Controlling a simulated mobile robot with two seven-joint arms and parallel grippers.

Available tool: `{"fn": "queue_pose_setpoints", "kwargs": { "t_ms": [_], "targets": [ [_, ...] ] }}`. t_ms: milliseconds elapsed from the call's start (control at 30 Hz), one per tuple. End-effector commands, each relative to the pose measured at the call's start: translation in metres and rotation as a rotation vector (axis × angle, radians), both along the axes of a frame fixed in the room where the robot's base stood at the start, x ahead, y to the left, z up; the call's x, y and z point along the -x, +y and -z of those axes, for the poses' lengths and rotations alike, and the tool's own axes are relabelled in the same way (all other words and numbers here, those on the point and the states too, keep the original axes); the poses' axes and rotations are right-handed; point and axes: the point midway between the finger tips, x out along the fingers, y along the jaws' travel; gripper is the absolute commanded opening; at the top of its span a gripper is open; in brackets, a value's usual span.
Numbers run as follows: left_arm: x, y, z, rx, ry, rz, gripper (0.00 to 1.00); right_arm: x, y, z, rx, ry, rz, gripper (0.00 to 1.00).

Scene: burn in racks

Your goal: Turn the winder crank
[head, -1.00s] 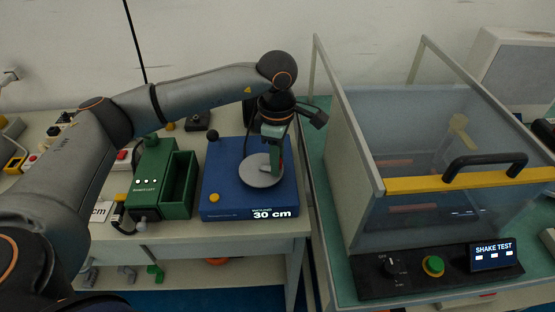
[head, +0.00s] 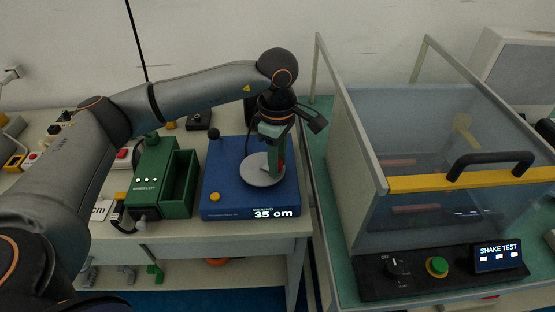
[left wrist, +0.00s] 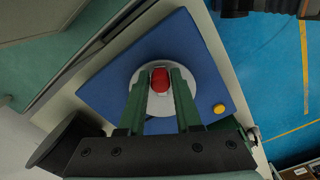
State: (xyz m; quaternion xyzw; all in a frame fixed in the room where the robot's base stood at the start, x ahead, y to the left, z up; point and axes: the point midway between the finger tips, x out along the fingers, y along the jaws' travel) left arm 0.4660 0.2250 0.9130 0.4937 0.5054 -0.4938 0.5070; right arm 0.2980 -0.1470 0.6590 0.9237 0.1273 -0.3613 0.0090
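The winder is a blue box (head: 225,180) on the bench, with a grey disc (head: 256,172) on top and a front label reading "WOUND 35 cm". The red crank knob (left wrist: 160,80) stands on the disc in the left wrist view. My left gripper (head: 275,172) points down over the disc, with its green fingers (left wrist: 161,88) on either side of the knob, seemingly touching it. In the head view the fingers hide most of the knob. A yellow button (head: 215,197) sits at the box's front left corner. My right gripper is not in view.
A green box with an open tray (head: 178,190) stands just left of the winder. To the right is a shake test cabinet with a clear lid, black handle (head: 490,163) and control panel (head: 420,272). My left arm spans the bench's left side.

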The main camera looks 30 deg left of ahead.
Motion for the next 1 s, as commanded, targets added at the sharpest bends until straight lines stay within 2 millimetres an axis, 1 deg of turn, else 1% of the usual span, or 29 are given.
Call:
{"fn": "queue_pose_setpoints", "kwargs": {
  "t_ms": [33, 200, 433, 533, 667, 900, 1000],
  "targets": [
    [0.0, 0.0, 0.0, 0.0, 0.0, -0.001, 0.4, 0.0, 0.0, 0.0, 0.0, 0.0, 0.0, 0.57],
    [0.0, 0.0, 0.001, -0.001, 0.001, -0.001, 0.57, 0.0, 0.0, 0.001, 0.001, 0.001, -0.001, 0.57],
    [0.0, 0.0, 0.0, -0.001, 0.001, -0.001, 0.57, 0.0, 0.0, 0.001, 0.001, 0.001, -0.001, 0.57],
    [0.0, 0.0, -0.005, -0.002, 0.0, -0.001, 0.57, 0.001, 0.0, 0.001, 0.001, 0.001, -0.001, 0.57],
    [-0.001, 0.0, -0.025, 0.0, -0.003, -0.001, 0.57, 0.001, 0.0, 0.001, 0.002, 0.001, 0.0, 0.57],
    [-0.001, 0.0, -0.078, 0.0, -0.004, -0.001, 0.57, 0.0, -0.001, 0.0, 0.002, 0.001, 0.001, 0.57],
    [0.0, 0.0, -0.097, 0.0, -0.003, 0.0, 0.57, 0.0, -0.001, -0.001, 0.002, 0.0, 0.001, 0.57]
  ]
}}
